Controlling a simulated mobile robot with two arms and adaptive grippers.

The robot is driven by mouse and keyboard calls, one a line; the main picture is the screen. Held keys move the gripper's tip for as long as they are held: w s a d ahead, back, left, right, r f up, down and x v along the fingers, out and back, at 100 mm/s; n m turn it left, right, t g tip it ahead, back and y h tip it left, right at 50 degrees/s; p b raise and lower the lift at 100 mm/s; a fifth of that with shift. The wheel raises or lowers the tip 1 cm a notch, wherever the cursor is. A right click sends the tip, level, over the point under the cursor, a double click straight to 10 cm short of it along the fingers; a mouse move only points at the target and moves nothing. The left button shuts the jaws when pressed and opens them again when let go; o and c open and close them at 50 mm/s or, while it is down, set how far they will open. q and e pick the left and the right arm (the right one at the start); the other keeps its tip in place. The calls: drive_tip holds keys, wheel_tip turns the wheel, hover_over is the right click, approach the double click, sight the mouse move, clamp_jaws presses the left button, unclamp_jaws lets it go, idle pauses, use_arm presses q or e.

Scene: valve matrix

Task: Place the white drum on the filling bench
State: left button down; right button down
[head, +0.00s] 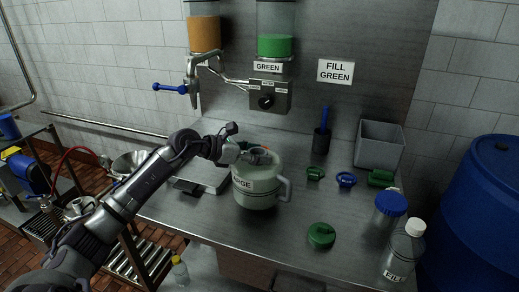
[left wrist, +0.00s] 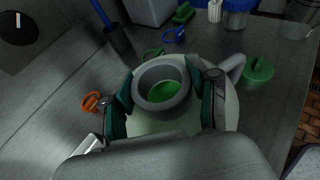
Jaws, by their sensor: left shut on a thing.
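The white drum (head: 258,190) is a pale rounded jug with a side handle and a label whose visible end reads "RGE". It is upright at the middle of the steel filling bench (head: 200,222), at or very near its surface; I cannot tell whether any gap is left. My left gripper (head: 257,156) reaches in from the left and is shut on the drum's neck. In the left wrist view its fingers (left wrist: 163,104) lie on both sides of the grey neck, and green liquid shows inside the drum (left wrist: 140,127). My right gripper is not in view.
A green cap (head: 322,235) lies right of the drum. Behind it are a grey bin (head: 380,147) and a dark cup (head: 321,142). A blue-lidded jar (head: 390,209) and a "FILL" bottle (head: 402,250) stand at the right. The bench front is clear.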

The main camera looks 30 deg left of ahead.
use_arm(q)
drive_tip(key=shift+f+p, duration=0.35)
drive_tip(key=shift+f, duration=0.95)
drive_tip(key=c, duration=0.7)
unclamp_jaws()
drive_tip(key=shift+f, duration=0.4)
drive_tip(key=shift+c, duration=0.2)
drive_tip(key=o, duration=0.4)
drive_tip(key=shift+s+d+r, duration=0.1)
drive_tip(key=shift+s, duration=0.05)
drive_tip(key=shift+o, duration=0.2)
